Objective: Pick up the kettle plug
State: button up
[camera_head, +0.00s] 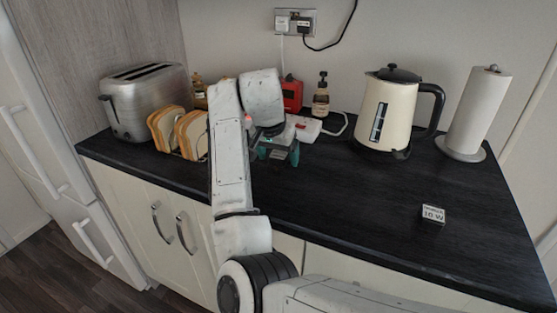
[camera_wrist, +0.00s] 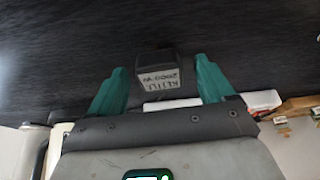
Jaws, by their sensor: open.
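The kettle plug (camera_wrist: 158,72) is a small dark block with a pale label that reads "KETTLE 2000 W" upside down in the wrist view. It lies on the black worktop. My gripper (camera_wrist: 160,66) is open, with one teal finger on each side of the plug and a visible gap to both. In the head view my gripper (camera_head: 278,156) is low over the worktop, left of the cream kettle (camera_head: 380,118). The plug cannot be made out there, as my arm and gripper cover that area.
A white power strip (camera_head: 304,128) lies just behind my gripper. A small block labelled "10 W" (camera_head: 432,214) lies at the front right. A toaster (camera_head: 140,100) and bread slices (camera_head: 164,128) stand left, a paper towel roll (camera_head: 477,112) right. The front middle of the worktop (camera_head: 350,190) is clear.

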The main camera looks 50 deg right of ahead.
jog(key=shift+d+f, duration=0.1)
jog(key=shift+f, duration=0.05)
jog(key=c, duration=1.1)
